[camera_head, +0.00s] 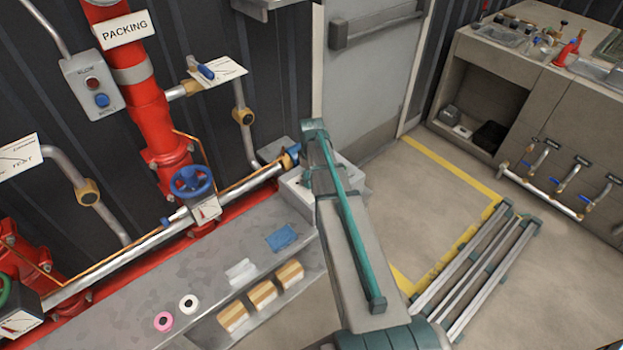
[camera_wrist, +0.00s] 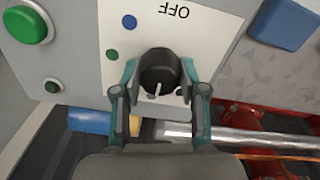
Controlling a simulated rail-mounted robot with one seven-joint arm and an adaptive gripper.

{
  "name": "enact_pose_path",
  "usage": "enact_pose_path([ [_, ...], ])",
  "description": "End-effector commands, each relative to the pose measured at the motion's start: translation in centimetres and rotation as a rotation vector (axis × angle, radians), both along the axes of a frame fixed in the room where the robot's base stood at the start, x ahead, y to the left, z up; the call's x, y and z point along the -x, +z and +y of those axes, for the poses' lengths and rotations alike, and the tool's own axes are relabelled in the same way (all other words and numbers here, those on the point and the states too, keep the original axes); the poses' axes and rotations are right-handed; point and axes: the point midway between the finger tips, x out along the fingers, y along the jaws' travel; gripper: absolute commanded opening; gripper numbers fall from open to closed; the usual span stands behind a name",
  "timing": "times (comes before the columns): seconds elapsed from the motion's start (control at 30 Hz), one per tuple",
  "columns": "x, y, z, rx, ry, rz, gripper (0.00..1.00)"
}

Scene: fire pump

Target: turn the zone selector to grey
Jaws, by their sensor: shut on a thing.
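The zone selector (camera_wrist: 160,63) is a dark round knob on a white plate (camera_wrist: 208,25) of a control box, in the wrist view. My gripper (camera_wrist: 158,75) is shut on it, with one finger on each side. A white pointer mark on the knob points toward the bottom of the picture. The plate shows a blue dot (camera_wrist: 129,22), a green dot (camera_wrist: 112,54) and the word OFF, upside down. No grey dot is visible; part of the plate is hidden behind knob and fingers. In the head view my arm covers the gripper and selector.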

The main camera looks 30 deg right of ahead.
Motion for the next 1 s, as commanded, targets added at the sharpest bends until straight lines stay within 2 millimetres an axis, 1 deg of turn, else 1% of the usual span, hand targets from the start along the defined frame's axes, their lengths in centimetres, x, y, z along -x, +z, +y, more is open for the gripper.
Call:
enact_pose_path([
  [0.3,0.0,0.0,0.0,0.000,0.000,0.000,0.07],
  [0.33,0.0,0.0,0.0,0.000,0.000,0.000,0.47],
  [0.4,0.0,0.0,0.0,0.000,-0.001,0.000,0.59],
  [0.47,0.0,0.0,0.0,0.000,-0.001,0.000,0.67],
  [0.8,0.0,0.2,0.0,0.000,-0.001,0.000,0.67],
  [0.87,0.0,0.5,0.0,0.000,-0.001,-0.001,0.67],
  [1.0,0.0,1.9,0.0,0.000,-0.001,-0.001,0.67],
])
